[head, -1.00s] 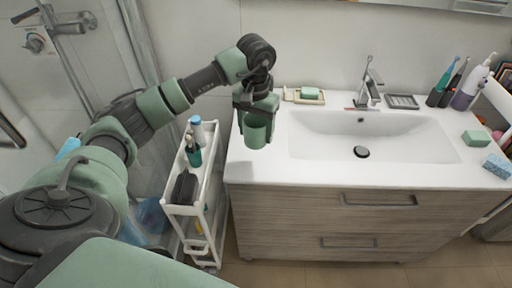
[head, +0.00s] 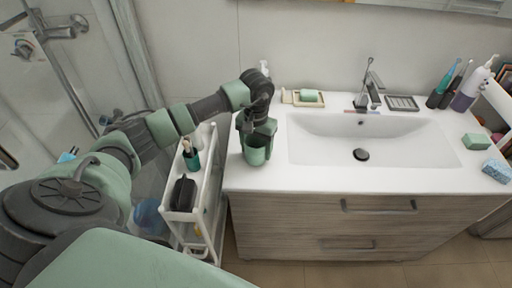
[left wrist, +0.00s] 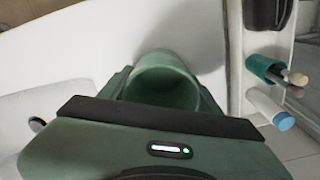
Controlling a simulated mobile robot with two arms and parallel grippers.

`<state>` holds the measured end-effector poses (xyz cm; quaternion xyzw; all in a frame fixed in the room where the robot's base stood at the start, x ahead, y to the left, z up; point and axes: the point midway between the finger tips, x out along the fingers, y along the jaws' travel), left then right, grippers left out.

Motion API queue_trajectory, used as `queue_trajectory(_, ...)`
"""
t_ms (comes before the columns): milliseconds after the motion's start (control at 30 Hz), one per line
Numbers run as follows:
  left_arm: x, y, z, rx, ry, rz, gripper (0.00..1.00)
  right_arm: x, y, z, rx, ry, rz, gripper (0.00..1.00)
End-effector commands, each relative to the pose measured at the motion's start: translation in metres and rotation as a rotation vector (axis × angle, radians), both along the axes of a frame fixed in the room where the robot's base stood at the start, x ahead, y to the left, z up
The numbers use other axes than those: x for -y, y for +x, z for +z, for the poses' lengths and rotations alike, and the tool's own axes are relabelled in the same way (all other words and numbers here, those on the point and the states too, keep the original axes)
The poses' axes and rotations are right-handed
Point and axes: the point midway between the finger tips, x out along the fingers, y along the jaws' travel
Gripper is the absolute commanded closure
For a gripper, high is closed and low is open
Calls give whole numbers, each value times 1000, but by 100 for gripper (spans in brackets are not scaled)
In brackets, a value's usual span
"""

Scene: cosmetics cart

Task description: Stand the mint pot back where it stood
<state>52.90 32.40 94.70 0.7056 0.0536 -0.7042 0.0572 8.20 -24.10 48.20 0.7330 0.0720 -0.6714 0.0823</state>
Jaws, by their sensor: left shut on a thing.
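The mint pot (head: 255,154) is a green, open-topped cup, upright over the left end of the white washstand top, left of the basin. It also shows in the left wrist view (left wrist: 165,82), where I look into its mouth. My left gripper (head: 257,136) is shut on the mint pot from above and behind, near its rim. The pot's base is at or close to the countertop; I cannot tell whether it touches. Part of the pot's rim is hidden by the gripper. My right gripper is not in view.
The white countertop (head: 300,176) is clear around the pot. The basin (head: 420,140) lies to the right. A soap dish with green soap (head: 310,96) is at the back. A white cart (head: 204,205) with bottles and a dark item stands left of the washstand.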

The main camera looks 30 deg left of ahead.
Motion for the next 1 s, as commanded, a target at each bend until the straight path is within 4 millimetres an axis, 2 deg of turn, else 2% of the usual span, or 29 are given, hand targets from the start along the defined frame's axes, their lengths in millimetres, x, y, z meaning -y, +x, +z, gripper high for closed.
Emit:
queue_trajectory(33,0,0,-3,1,1,0,87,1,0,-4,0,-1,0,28)
queue_trajectory(67,0,0,-3,0,1,0,34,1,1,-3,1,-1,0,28)
queue_trajectory(133,0,0,-2,0,1,0,15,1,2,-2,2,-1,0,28)
queue_trajectory(433,0,0,-1,0,0,0,15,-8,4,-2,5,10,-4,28)
queue_trajectory(533,0,0,4,-1,0,1,15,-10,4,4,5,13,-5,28)
queue_trajectory(600,-1,1,8,4,1,0,15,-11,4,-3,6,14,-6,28)
queue_trajectory(767,-1,2,37,6,2,-1,15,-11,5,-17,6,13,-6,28)
queue_trajectory(1000,-1,1,89,6,1,1,15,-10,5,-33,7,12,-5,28)
